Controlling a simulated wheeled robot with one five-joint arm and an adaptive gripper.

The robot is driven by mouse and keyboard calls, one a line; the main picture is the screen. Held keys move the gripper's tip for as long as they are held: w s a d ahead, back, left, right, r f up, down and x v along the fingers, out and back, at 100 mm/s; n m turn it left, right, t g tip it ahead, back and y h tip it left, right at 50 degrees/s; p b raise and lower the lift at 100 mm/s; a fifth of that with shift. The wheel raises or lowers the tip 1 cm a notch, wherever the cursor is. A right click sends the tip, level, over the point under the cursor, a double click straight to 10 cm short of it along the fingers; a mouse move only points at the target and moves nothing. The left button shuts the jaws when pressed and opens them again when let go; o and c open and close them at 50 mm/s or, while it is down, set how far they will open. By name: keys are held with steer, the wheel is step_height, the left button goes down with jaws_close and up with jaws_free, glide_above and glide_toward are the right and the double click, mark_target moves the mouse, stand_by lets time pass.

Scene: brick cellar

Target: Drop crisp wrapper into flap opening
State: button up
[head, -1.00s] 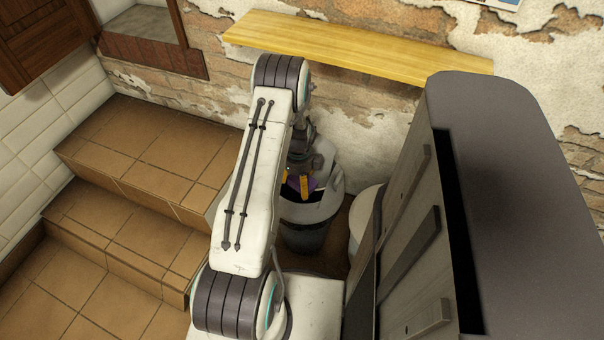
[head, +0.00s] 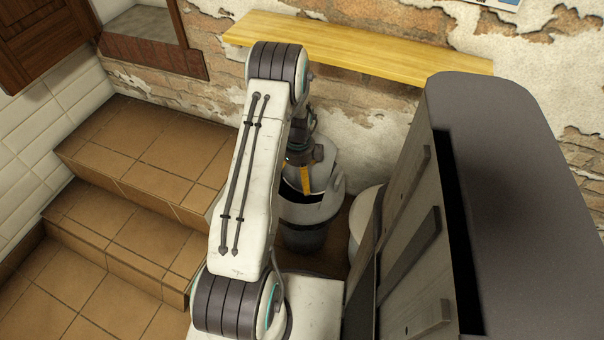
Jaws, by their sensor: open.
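The bin (head: 304,237) stands on the floor by the wall, with a white lid (head: 313,212) on a dark grey body. The dark flap opening (head: 292,191) shows in the lid, partly hidden by my arm. My gripper (head: 303,185) is just above the opening, pointing down, with one yellow-orange finger visible. It is open and no wrapper shows in it. The crisp wrapper is not visible anywhere in this view.
A grey-topped wooden cabinet (head: 500,160) stands close on the right. A white round object (head: 366,215) sits between it and the bin. Tiled steps (head: 150,155) rise on the left. A wooden shelf (head: 360,50) runs along the wall above.

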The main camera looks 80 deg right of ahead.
steer(key=shift+r, duration=1.95)
